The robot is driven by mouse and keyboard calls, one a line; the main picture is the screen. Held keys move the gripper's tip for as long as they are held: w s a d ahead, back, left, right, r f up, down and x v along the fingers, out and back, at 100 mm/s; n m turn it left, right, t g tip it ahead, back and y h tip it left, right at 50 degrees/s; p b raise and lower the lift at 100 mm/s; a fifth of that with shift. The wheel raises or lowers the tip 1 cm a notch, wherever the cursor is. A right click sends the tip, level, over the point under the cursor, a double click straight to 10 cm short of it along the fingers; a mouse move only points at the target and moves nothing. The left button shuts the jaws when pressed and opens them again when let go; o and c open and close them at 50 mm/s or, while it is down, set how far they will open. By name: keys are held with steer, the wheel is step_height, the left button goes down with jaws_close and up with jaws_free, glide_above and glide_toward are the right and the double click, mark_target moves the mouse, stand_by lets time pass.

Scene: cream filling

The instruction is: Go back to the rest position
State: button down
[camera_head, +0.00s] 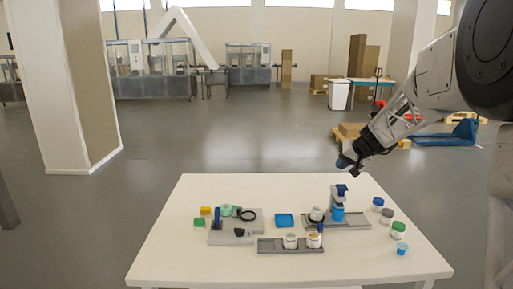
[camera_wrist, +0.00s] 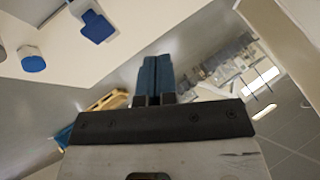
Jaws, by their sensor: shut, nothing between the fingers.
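My gripper (camera_head: 347,163) hangs in the air above the back right of the white table (camera_head: 205,265) in the head view. In the wrist view its blue fingers (camera_wrist: 154,72) are pressed together with nothing between them. It touches nothing. Below it, a blue and grey device (camera_head: 338,203) stands on a grey tray (camera_head: 352,221).
White jars (camera_head: 290,241) stand on a front grey tray (camera_head: 268,248). Jars with coloured lids, one green (camera_head: 398,229), line the right side. A blue square dish (camera_head: 284,219) lies mid-table. A grey plate (camera_head: 220,239) with green parts is left. Air around my gripper is clear.

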steer(key=s+a+r+g+h, duration=0.1)
steer(key=s+a, duration=0.3)
steer(key=s, duration=0.5)
steer(key=s+a+r+n+g, duration=0.1)
steer(key=s+a, duration=0.2)
steer(key=s, duration=0.5)
steer(key=s+a+r+g+h, duration=0.15)
steer(key=s+a, duration=0.25)
steer(key=s, duration=0.5)
steer(key=s+f+h, duration=0.1)
steer(key=s+f, duration=0.2)
steer(key=s, duration=0.9)
steer(key=s+a+f+h, duration=0.1)
steer(key=s+f+h, duration=0.1)
steer(key=s, duration=1.1)
steer(key=shift+s+a+f, duration=0.25)
steer(key=shift+f, duration=0.3)
